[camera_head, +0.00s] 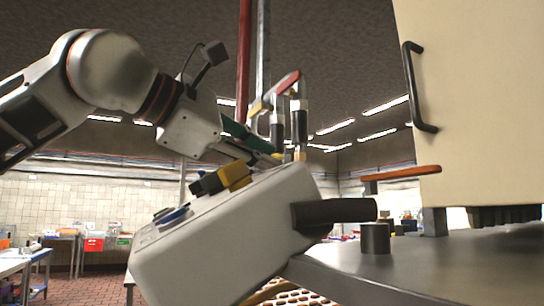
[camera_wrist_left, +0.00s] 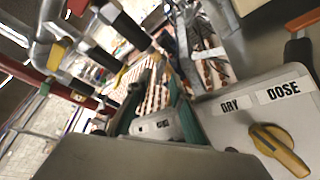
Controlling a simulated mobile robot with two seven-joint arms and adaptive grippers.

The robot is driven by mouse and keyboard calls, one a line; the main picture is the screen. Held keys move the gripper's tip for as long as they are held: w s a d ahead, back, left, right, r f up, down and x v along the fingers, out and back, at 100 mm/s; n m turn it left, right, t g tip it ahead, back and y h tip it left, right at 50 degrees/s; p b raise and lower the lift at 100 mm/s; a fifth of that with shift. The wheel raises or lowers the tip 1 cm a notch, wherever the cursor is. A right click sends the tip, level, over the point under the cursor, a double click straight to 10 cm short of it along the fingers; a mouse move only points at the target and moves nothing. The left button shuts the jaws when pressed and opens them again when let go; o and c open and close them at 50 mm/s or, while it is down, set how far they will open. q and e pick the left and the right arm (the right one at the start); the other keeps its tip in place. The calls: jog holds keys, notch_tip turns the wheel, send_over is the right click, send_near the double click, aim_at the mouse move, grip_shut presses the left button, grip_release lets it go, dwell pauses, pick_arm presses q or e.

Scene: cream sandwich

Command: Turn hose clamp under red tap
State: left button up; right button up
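The red tap handle (camera_head: 287,83) is at the upper middle of the head view, beside a vertical red pipe. Two black hose sections with metal fittings hang below it, a left hose (camera_head: 277,130) and a right hose (camera_head: 299,122). Brass-coloured bands show near their lower ends, but I cannot tell which is the hose clamp. My left gripper (camera_head: 254,142) reaches in from the left, close to the left hose. The hoses (camera_wrist_left: 100,58) show there at upper left. My right gripper is out of view.
A white machine housing (camera_head: 225,235) with a yellow knob (camera_head: 236,176) and black spout (camera_head: 335,211) stands below the gripper. The knob (camera_wrist_left: 279,147) shows under a DOSE label. A cream cabinet (camera_head: 475,100) and metal counter (camera_head: 440,270) stand at right.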

pick_arm(q)
jog(key=shift+x, duration=1.2)
grip_shut()
jog(key=shift+f+m+t+b, duration=0.3)
jog(key=shift+m+b, duration=0.15)
jog(key=shift+m, duration=0.55)
jog(key=shift+s+r, duration=0.1)
jog(key=shift+r, duration=0.05)
grip_release()
